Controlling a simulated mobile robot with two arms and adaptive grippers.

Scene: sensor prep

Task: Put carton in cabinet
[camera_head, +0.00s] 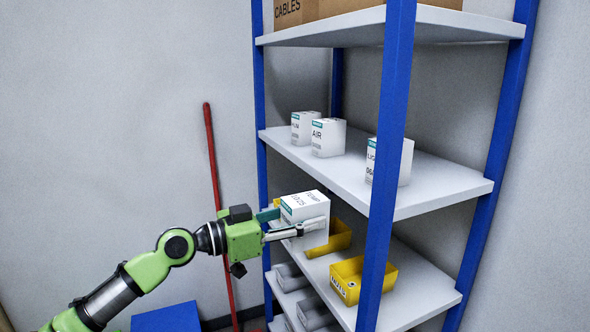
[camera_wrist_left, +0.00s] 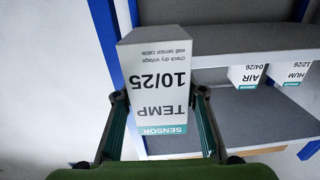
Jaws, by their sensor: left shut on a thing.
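My left gripper (camera_head: 300,218) is shut on a white carton (camera_head: 306,206), with one finger along each side. In the left wrist view the carton (camera_wrist_left: 155,90) reads upside down "SENSOR TEMP 10/25", with a teal label band. In the head view the gripper holds it at the left front of an open blue-and-white shelf rack (camera_head: 395,150), below the middle board and near the lower board with yellow bins. Whether it touches a board is unclear. No cabinet with doors is in view. My right gripper is not in view.
On the middle board (camera_head: 440,187) stand similar cartons: one at the back left (camera_head: 304,127), the AIR carton (camera_head: 328,137) and one behind the front post (camera_head: 404,163). Yellow bins (camera_head: 362,279) sit below. A red pole (camera_head: 212,155) leans on the wall. A blue box (camera_head: 168,318) is below.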

